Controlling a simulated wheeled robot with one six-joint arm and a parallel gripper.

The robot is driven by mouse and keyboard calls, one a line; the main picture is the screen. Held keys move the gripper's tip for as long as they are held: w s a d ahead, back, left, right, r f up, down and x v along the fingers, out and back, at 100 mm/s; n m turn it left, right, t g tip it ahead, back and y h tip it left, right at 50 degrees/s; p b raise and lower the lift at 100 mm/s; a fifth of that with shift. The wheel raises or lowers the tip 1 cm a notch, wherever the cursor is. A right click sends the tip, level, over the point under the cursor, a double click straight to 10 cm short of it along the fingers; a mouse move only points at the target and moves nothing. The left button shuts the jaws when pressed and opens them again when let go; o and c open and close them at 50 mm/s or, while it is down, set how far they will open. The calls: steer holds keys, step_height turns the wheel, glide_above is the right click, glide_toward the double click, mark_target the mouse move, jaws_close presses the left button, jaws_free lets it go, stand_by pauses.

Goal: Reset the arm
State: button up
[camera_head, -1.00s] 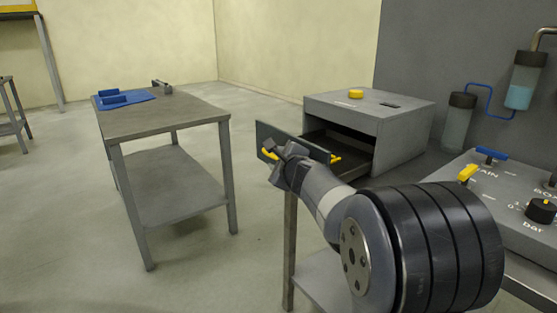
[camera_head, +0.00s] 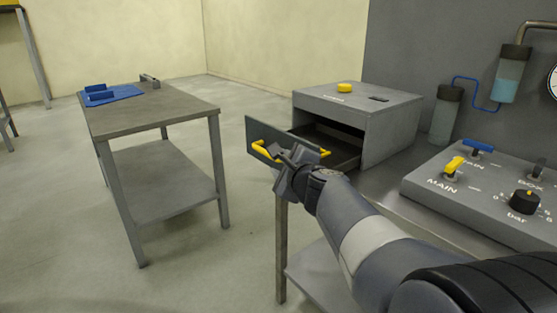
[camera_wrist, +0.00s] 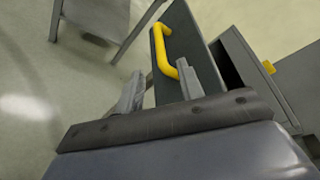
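My gripper (camera_head: 283,158) is just in front of the pulled-out drawer (camera_head: 262,133) of the grey box. In the wrist view its two fingers (camera_wrist: 158,88) stand apart with nothing held between them. The drawer's yellow handle (camera_head: 262,150) is partly hidden behind my gripper in the head view. In the wrist view the handle (camera_wrist: 160,45) lies beyond the fingers, its near end close to the right finger. I cannot tell whether they touch. My arm reaches in from the lower right.
The grey box (camera_head: 375,112) carries a yellow knob (camera_head: 344,88). A control panel (camera_head: 420,190) with switches and a dial is at right. A side table (camera_head: 160,112) with a blue mat (camera_head: 125,92) stands at left. Floor between the tables is clear.

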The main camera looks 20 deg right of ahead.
stand_by(0.4)
steer(key=b+x, duration=0.1)
steer(key=x, duration=0.9)
steer(key=shift+w, duration=0.3)
steer(key=shift+w+d, duration=0.1)
steer(key=shift+d, duration=0.1)
steer(key=shift+f, duration=0.1)
